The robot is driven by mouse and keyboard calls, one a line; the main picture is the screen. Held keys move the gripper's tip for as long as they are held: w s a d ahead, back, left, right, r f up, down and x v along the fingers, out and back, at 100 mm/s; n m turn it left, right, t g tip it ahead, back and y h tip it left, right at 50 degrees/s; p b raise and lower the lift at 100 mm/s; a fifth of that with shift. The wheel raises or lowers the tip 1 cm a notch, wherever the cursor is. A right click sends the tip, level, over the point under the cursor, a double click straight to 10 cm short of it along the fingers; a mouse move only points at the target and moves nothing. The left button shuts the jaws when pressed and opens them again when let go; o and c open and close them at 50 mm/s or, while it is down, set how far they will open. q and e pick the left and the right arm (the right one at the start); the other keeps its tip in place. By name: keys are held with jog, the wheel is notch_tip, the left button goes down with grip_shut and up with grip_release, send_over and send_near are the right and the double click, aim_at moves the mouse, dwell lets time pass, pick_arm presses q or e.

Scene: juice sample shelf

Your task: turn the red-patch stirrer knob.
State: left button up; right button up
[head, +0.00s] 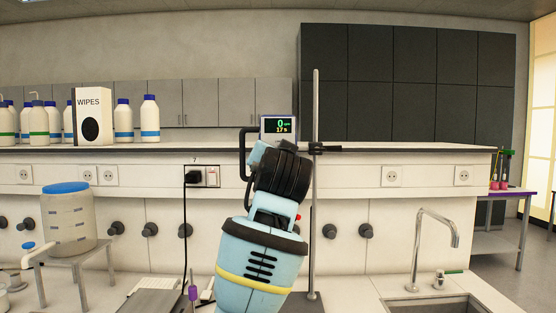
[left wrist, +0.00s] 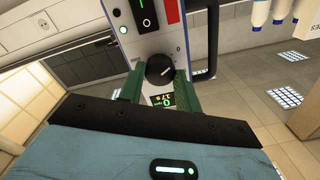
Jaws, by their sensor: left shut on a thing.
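The stirrer (head: 279,128) is a pale box with a lit display, mounted beside a tall metal rod in the head view. The left wrist view shows its front, with a red patch (left wrist: 169,12) next to a black switch panel. Its round black knob (left wrist: 160,71) has a white pointer mark. My left gripper (left wrist: 158,78) has green fingers on both sides of the knob and is shut on it. In the head view my own arm hides the knob and the fingers. My right gripper is not in view.
The metal rod (head: 316,190) and its clamp stand close to my arm's right. A black cable (head: 184,230) hangs at left. A barrel (head: 68,220) on a stand, a wipes box (head: 92,117) and several bottles are further left. A sink tap (head: 440,226) is at right.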

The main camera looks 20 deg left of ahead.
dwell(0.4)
pick_arm(q)
jog(key=o, duration=1)
jog(key=shift+c, duration=0.2)
jog(key=v, duration=0.7)
jog(key=shift+s, duration=0.35)
jog(key=shift+d, duration=0.15)
